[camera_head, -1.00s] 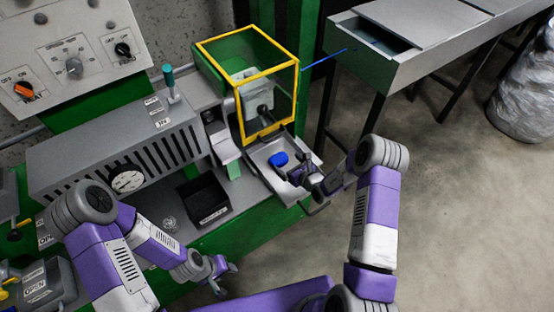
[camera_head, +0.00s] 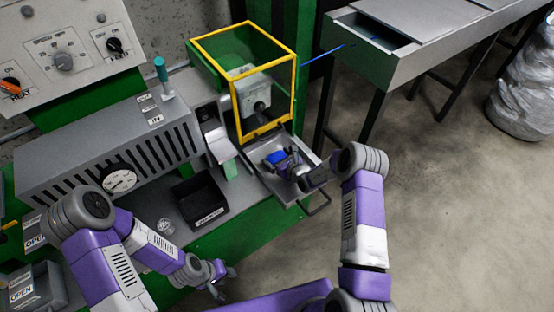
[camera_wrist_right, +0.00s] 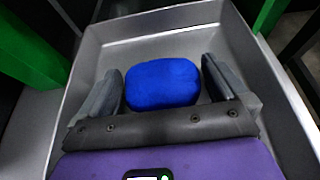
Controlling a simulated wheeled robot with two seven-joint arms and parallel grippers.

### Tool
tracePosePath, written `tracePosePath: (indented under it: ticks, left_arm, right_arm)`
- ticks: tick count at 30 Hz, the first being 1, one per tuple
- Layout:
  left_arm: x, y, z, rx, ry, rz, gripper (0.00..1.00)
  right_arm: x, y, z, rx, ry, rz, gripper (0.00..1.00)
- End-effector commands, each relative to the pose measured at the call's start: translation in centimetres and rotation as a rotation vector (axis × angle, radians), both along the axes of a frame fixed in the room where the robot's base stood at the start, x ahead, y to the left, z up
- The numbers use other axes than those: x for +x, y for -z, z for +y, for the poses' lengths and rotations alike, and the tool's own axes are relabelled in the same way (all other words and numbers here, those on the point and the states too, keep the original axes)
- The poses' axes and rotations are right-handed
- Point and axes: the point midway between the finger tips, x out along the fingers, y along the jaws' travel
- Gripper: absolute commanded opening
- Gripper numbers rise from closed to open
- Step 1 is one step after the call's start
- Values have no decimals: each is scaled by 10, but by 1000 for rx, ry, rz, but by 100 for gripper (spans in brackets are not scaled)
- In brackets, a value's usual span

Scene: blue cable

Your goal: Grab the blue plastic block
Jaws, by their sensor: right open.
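The blue plastic block (camera_wrist_right: 162,83) is rounded and lies in a grey metal tray (camera_wrist_right: 185,33). In the head view the block (camera_head: 276,157) is partly hidden by my right gripper (camera_head: 284,160), which is over the tray. In the right wrist view, my right gripper (camera_wrist_right: 162,92) is open, with one finger on each side of the block. Small gaps show between the fingers and the block. My left gripper (camera_head: 224,279) hangs low in front of the machine, away from the block; its fingers look apart and empty.
A yellow-framed guard (camera_head: 242,82) stands just behind the tray. A black bin (camera_head: 201,200) sits left of the tray on the green machine.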

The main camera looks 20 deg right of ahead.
Motion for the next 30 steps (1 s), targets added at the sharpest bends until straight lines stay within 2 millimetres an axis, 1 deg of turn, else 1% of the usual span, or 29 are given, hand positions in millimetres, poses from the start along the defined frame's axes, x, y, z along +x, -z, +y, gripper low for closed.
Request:
tracePosePath:
  ticks: [1, 6, 9, 17, 22, 26, 30]
  left_arm:
    - [0, 0, 0, 0, 0, 0, 39]
    - [0, 0, 0, 0, 0, 0, 39]
    - [0, 0, 0, 0, 0, 0, 39]
    - [0, -1, 0, 0, 0, 0, 39]
    - [0, -8, 0, 0, 0, 0, 39]
    - [0, -14, 0, 0, 0, 0, 39]
    - [0, -23, 0, 0, 0, 0, 39]
  right_arm:
    - [0, 0, 0, 0, 0, 0, 95]
    - [0, 0, 0, 0, 0, 0, 69]
    - [0, -1, 0, 0, 0, -2, 56]
    - [0, -2, 0, 0, 0, -2, 56]
    - [-4, -11, -2, -1, 0, -1, 56]
    - [-3, -30, -2, -1, 0, -5, 56]
    - [-3, -57, -2, -1, 0, -5, 56]
